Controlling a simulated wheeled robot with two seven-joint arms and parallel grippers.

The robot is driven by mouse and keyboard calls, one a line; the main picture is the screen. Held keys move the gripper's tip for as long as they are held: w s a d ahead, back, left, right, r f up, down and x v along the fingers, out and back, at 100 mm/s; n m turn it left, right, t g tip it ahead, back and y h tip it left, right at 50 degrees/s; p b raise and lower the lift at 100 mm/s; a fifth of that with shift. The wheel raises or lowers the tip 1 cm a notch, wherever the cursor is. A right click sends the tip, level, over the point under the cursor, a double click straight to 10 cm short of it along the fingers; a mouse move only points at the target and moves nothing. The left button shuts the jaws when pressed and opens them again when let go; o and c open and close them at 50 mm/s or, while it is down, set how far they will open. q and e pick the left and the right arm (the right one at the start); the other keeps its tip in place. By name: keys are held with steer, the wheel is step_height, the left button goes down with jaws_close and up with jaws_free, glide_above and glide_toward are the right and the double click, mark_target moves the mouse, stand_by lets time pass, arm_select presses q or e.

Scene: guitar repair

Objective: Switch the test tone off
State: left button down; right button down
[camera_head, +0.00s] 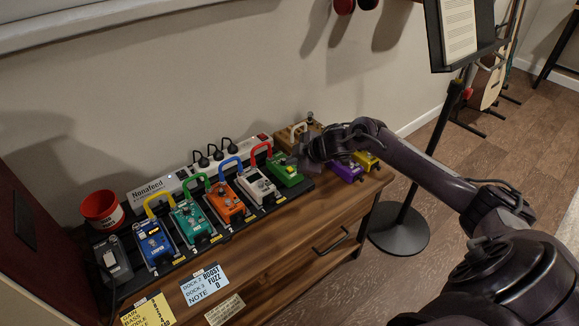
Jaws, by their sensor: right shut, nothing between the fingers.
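No thing in view carries a readable test tone label. A small wooden box (284,138) with a pale handle and a dark upright part on top stands at the back right of the bench. Whether it is the tone source I cannot tell. My right gripper (301,166) is shut and empty, pointing down just in front of this box, between the green pedal (285,172) and the purple pedal (346,172). It hides part of the box and of the bench there. Whether its tips touch anything I cannot tell. My left gripper is out of view.
A row of pedals with coloured handles, including a blue one (154,243), stands on a black board. Behind it runs a white power strip (180,181) with black plugs. A red cup (102,209) stands at left. A music stand (399,230) is at right.

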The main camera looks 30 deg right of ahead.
step_height(320, 180, up, 6)
steer(key=p, duration=0.6)
stand_by(0.4)
